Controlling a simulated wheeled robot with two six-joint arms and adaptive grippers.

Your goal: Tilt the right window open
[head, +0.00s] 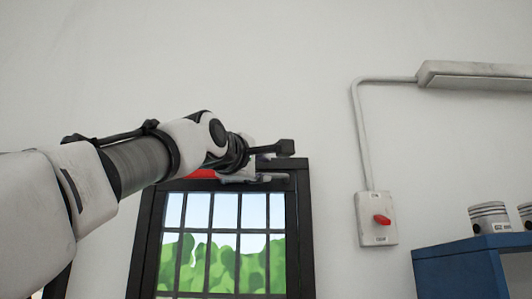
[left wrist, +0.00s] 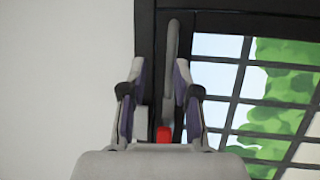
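The window (head: 299,215) has a dark frame and a barred pane with sky and green bushes behind it. Its lower part is cut off in the head view. My left gripper (head: 265,163) is at the upper part of the frame, partly covering it. In the left wrist view, a grey lever-like handle (left wrist: 171,60) lies along the dark frame (left wrist: 146,40), between the two spread fingers of the left gripper (left wrist: 160,85). A gap shows on its left side; contact on the right is unclear. A red part (left wrist: 164,134) shows near the palm. My right gripper is not in view.
A grey switch box (head: 375,218) with a red knob is on the wall right of the window, with a conduit (head: 362,135) above. A blue cabinet (head: 460,268) with pistons (head: 489,217) stands at the right.

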